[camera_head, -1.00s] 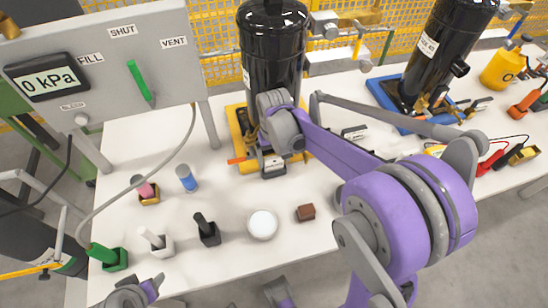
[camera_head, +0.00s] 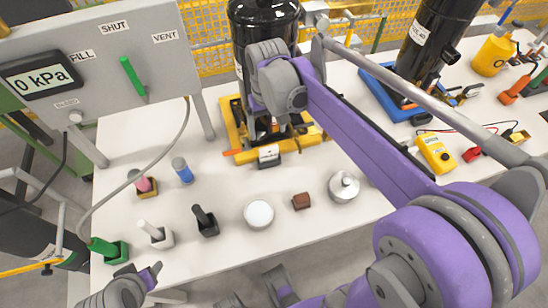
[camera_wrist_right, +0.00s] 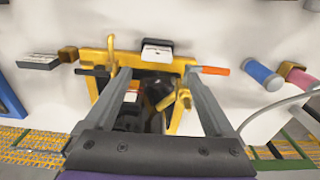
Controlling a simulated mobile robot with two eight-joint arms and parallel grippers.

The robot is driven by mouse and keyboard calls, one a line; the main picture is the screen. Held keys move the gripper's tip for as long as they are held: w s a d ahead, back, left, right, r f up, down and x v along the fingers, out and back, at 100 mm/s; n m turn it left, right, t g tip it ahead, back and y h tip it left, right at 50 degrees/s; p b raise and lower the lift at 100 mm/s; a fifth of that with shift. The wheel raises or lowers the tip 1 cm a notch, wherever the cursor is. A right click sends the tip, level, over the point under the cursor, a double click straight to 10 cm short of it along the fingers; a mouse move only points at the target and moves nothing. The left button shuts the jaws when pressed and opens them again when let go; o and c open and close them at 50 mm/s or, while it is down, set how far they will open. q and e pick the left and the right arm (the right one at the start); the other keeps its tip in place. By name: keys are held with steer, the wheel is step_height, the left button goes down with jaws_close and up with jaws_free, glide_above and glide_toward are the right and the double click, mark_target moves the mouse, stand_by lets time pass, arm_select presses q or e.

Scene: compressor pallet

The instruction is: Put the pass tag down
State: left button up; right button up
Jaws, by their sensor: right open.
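A small dark block with a white label face (camera_head: 268,155) sits at the front edge of the yellow frame (camera_head: 240,140) under the left black cylinder; it also shows in the right wrist view (camera_wrist_right: 156,50). A flat grey-edged plate (camera_wrist_right: 38,62) lies beside the frame at the left of the right wrist view. I cannot tell which of these is the pass tag. My right gripper (camera_wrist_right: 157,75) is open, its fingers apart above the yellow frame with nothing visibly held between them. Its fingertips are hidden in the head view. Only a left arm joint shows at bottom left.
A pressure panel (camera_head: 110,60) with a hose stands at left. Small holders with coloured handles, a white disc (camera_head: 258,213), a brown block (camera_head: 301,201) and a silver lidded pot (camera_head: 343,186) are on the white table. A yellow meter (camera_head: 435,152) lies at right.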

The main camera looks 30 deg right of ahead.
steer(key=s+a+f+n+t, duration=0.1)
steer(key=s+a+f+t, duration=0.1)
steer(key=s, duration=0.6)
steer(key=s+a+f+n+t, duration=0.1)
steer(key=s+a+f, duration=0.3)
steer(key=s, duration=0.4)
steer(key=shift+f+t, duration=0.8)
steer(key=shift+f, duration=0.05)
step_height(320, 180, up, 6)
steer(key=w+p, duration=0.1)
steer(key=p, duration=0.4)
steer(key=shift+w, duration=0.1)
